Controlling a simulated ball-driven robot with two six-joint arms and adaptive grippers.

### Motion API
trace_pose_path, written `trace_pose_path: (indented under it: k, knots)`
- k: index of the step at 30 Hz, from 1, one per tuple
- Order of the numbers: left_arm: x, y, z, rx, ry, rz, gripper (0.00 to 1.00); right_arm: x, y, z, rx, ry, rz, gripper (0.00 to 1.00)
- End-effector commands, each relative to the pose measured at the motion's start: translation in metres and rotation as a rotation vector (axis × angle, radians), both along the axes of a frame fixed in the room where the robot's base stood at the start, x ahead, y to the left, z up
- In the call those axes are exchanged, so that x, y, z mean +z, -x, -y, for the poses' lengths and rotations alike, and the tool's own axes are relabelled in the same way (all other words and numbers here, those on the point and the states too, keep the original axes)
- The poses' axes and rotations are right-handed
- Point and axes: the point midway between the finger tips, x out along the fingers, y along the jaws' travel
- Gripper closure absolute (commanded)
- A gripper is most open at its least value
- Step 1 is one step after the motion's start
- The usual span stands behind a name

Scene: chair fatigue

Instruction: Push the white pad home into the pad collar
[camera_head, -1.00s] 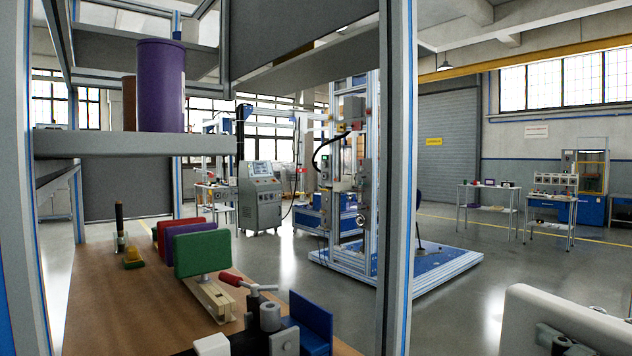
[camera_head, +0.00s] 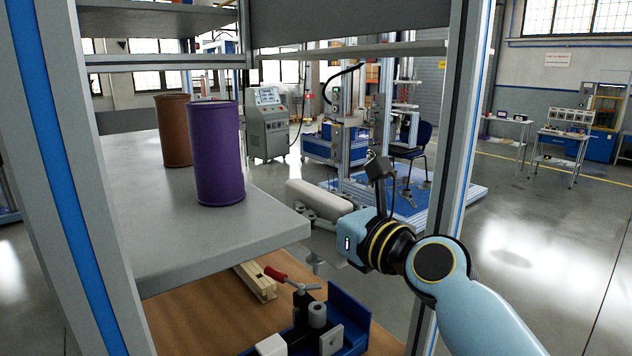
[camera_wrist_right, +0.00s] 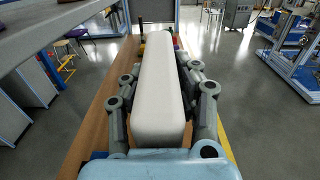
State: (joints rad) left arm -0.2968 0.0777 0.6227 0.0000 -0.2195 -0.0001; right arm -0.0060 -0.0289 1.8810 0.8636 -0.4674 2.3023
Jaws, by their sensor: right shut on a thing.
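The white pad (camera_head: 322,200), a long rounded block, is held by my right gripper (camera_head: 318,212) beyond the shelf's right end in the head view. In the right wrist view the pad (camera_wrist_right: 158,85) points away from the camera, with the gripper's linked fingers shut along both its sides. I cannot make out the pad collar in either view, nor any contact between the pad and something other than the gripper. My left gripper is not in view.
A grey shelf (camera_head: 195,235) carries a purple cylinder (camera_head: 217,150) and a brown one (camera_head: 174,130). Below it, a wooden bench (camera_head: 215,310) holds a red-handled clamp (camera_head: 276,273) and a blue fixture (camera_head: 345,315). A frame post (camera_head: 455,165) stands close to my right arm.

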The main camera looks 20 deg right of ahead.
Motion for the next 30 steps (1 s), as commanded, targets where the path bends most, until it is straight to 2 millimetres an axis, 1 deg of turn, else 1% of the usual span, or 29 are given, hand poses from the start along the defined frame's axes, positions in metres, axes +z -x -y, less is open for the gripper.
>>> trace_pose_path:
  k: [8, 14, 16, 21, 27, 30]
  knots:
    - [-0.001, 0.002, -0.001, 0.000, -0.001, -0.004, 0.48, 0.000, 0.000, 0.000, 0.000, 0.000, 0.002, 1.00]
    - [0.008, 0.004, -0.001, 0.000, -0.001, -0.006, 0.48, 0.003, 0.002, 0.001, 0.003, -0.001, -0.001, 1.00]
    - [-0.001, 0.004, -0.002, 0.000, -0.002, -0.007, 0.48, -0.007, 0.002, 0.001, 0.003, -0.001, 0.000, 1.00]
    - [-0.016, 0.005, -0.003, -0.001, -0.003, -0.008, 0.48, -0.028, 0.002, 0.001, 0.003, -0.002, -0.002, 1.00]
    - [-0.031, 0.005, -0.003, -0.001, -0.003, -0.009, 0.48, -0.046, 0.002, 0.001, 0.003, 0.000, 0.000, 1.00]
    - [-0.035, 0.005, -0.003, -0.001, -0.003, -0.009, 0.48, -0.052, 0.002, 0.001, 0.003, -0.001, 0.001, 1.00]
